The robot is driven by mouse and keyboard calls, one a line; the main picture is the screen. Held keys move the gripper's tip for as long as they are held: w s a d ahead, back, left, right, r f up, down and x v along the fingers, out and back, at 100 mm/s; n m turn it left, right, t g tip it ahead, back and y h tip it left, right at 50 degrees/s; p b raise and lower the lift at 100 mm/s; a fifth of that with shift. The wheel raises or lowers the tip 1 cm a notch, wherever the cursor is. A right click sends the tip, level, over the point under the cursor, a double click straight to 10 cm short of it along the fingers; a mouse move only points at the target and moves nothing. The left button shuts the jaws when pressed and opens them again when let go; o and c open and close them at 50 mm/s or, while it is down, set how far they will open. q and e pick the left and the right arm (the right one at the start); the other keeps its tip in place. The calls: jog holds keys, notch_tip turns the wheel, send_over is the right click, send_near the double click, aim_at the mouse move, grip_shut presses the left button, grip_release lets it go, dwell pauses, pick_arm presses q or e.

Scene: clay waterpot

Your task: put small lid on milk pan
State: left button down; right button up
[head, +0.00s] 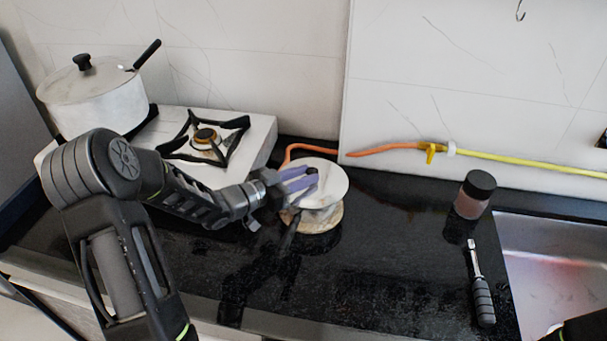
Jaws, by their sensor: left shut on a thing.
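The small lid (333,184) is a white disc with a dark knob. My left gripper (307,180) is shut on it at the knob, and the fingers cover part of the lid. The milk pan (318,216) is right beneath the lid, with its dark handle (288,238) pointing toward the front left. The lid hides the pan's opening and most of its rim. I cannot tell whether the lid touches the rim. The pan stands on a round light-brown board (325,227).
A large lidded white pot (100,100) stands on the stove (255,137) at the left, beside a bare burner. An orange hose (385,149) runs behind the pan. A dark-capped jar (473,198), a black-handled tool (482,295) and the sink (550,265) are at the right. The counter's front middle is clear.

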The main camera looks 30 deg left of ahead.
pick_arm(q)
jog(key=c, duration=1)
grip_release()
jog(key=shift+f, duration=0.25)
jog(key=shift+c, duration=0.2)
jog(key=shift+r, duration=0.15)
notch_tip(320, 180, up, 10)
